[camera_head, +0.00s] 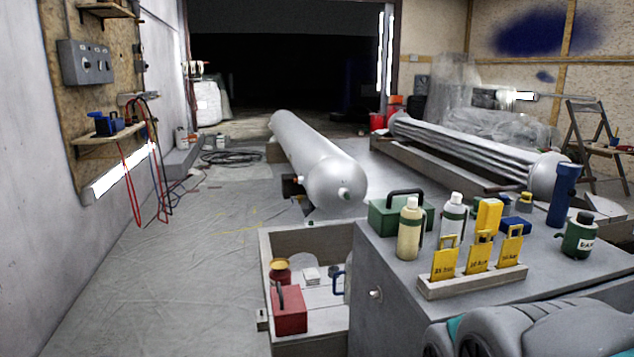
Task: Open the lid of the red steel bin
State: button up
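A small red box (290,310) with a dark upright handle at its left top edge is the likeliest red steel bin. It stands in the front part of an open-topped grey tray or drawer (309,347) at the lower middle. Its top looks closed, but the lid's seam is too small to make out. Other red containers (377,121) stand far back by the dark doorway, too small to tell their lids. My gripper's fingers do not show in this view.
A round red-and-yellow pot (280,271) and a blue-handled mug (338,284) share the tray. On the right, a grey bench (394,258) carries bottles, a green toolbox (400,216) and yellow tags (478,259). The sheeted floor (180,270) at left is clear. A large steel cylinder (318,160) lies behind.

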aim_at(288, 299)
jog(key=i+j+z, duration=0.1)
jog(key=i+j, duration=0.35)
jog(key=j, duration=0.2)
jog(key=i+j+z, duration=0.25)
jog(key=i+j, duration=0.15)
jog(key=j, duration=0.25)
jog(key=i+j, duration=0.15)
jog(key=j, duration=0.25)
jog(key=i+j+z, duration=0.15)
jog(key=j, duration=0.2)
jog(key=i+j+z, duration=0.1)
jog(key=j, duration=0.3)
jog(key=i+j, duration=0.25)
jog(key=j, duration=0.15)
jog(key=i+l+z, duration=0.15)
jog(key=z, duration=0.4)
jog(key=k+l+z, duration=0.25)
jog(key=z, duration=0.15)
jog(key=k+l+z, duration=0.35)
jog(key=i+j, duration=0.05)
jog(key=i, duration=0.05)
